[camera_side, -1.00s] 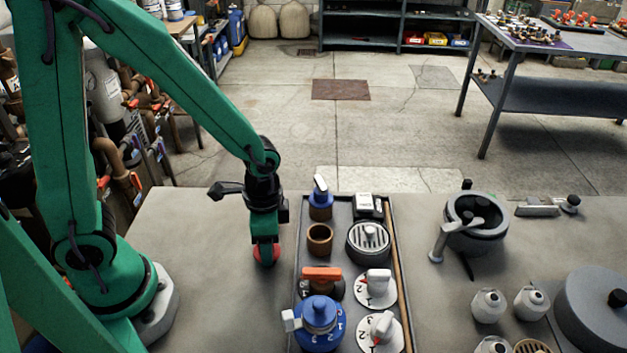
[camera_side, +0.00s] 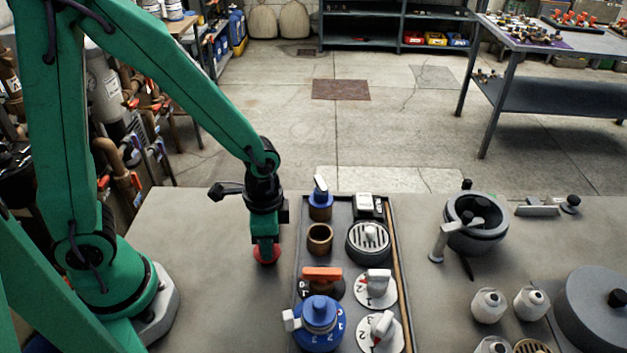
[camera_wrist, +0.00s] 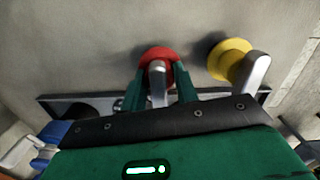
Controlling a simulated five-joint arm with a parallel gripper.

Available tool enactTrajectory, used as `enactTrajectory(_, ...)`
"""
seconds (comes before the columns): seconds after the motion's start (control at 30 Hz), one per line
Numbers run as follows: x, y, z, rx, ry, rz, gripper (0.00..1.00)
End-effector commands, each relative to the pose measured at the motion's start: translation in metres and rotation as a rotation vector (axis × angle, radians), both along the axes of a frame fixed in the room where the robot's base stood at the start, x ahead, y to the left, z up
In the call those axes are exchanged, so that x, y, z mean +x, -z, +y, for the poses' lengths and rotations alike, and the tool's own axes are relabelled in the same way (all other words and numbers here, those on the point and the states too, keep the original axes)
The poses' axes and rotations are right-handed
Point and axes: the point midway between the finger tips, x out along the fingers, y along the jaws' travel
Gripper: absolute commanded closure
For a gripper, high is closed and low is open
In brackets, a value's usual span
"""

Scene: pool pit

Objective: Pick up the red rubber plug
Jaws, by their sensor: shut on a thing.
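The red rubber plug (camera_side: 266,255) is on the grey bench, left of the tray, in the side view. In the wrist view the red plug (camera_wrist: 158,53) shows its round red rim, with a grey metal handle pointing toward the camera. My gripper (camera_side: 266,243) points straight down over the plug. Its green fingers (camera_wrist: 158,82) are shut on the plug's handle, one on each side. The plug appears to be still at the bench surface; I cannot tell whether it is touching.
A yellow plug (camera_wrist: 231,60) with a grey handle lies close beside the red one in the wrist view. The dark tray (camera_side: 399,300) to the right holds valves, dials, a brown ring (camera_side: 319,239) and a drain grate (camera_side: 368,241).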

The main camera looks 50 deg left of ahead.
Motion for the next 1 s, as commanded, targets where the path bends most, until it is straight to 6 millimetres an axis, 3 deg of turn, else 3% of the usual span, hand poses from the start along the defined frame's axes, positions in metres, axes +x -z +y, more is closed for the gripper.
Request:
enactTrajectory(0.37,0.001,-0.01,0.0,-0.001,0.0,-0.003,0.93)
enactTrajectory(0.7,0.001,-0.041,0.0,-0.002,0.0,-0.004,0.93)
enactTrajectory(1.0,-0.028,-0.064,-0.027,0.003,0.007,-0.006,0.93)
